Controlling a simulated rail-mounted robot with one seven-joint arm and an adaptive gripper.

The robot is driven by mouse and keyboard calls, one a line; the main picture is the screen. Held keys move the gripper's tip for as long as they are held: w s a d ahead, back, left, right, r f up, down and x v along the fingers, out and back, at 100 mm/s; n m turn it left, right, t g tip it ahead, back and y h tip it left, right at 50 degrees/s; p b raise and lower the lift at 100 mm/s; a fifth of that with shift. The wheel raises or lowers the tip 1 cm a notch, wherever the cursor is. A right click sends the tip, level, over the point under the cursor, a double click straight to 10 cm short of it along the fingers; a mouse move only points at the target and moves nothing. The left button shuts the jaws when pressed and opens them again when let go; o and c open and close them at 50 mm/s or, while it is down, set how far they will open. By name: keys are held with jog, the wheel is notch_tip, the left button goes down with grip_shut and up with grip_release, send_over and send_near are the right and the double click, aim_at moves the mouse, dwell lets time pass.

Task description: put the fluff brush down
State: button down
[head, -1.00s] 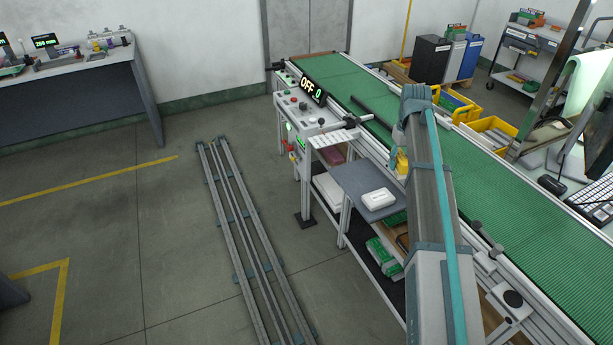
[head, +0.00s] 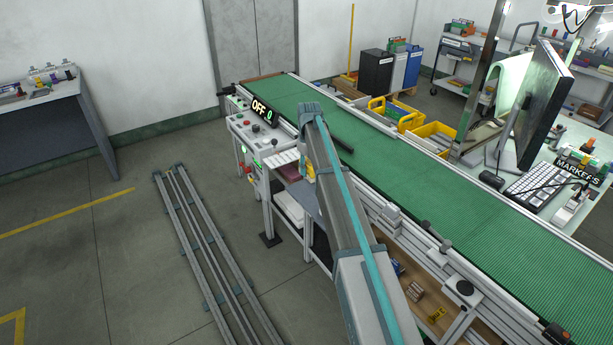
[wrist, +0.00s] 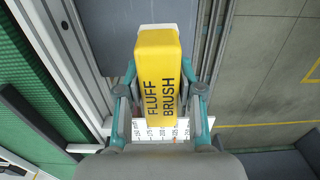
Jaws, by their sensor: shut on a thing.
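The fluff brush (wrist: 158,75) is a yellow block with its name in black letters, in the middle of the wrist view. My gripper (wrist: 159,88) is shut on it, one teal-and-grey finger at each side. A white part shows past the brush's far end; I cannot tell if it belongs to the brush. In the head view only a bit of yellow brush (head: 309,169) shows beside my arm, and the gripper is mostly hidden. The brush is above the edge of a grey side table (wrist: 103,35); its height above it is unclear.
A white scale plate (wrist: 190,128) lies below the brush. The control panel reads "OFF 0" (head: 262,109). Metal rails (head: 205,250) lie on the floor at left.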

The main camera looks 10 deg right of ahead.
jog(key=w+f+p, duration=0.1)
jog(key=w+f, duration=0.1)
jog(key=w+f+p, duration=0.1)
jog(key=w+f, duration=0.1)
jog(key=f, duration=0.1)
jog(key=shift+f, duration=0.2)
jog(key=shift+f+p, duration=0.55)
jog(key=shift+f, duration=0.85)
jog(key=shift+f, duration=0.15)
jog(key=c, duration=0.7)
grip_release()
notch_tip(320, 180, up, 12)
jog(key=b, duration=0.4)
jog(key=shift+r, duration=0.2)
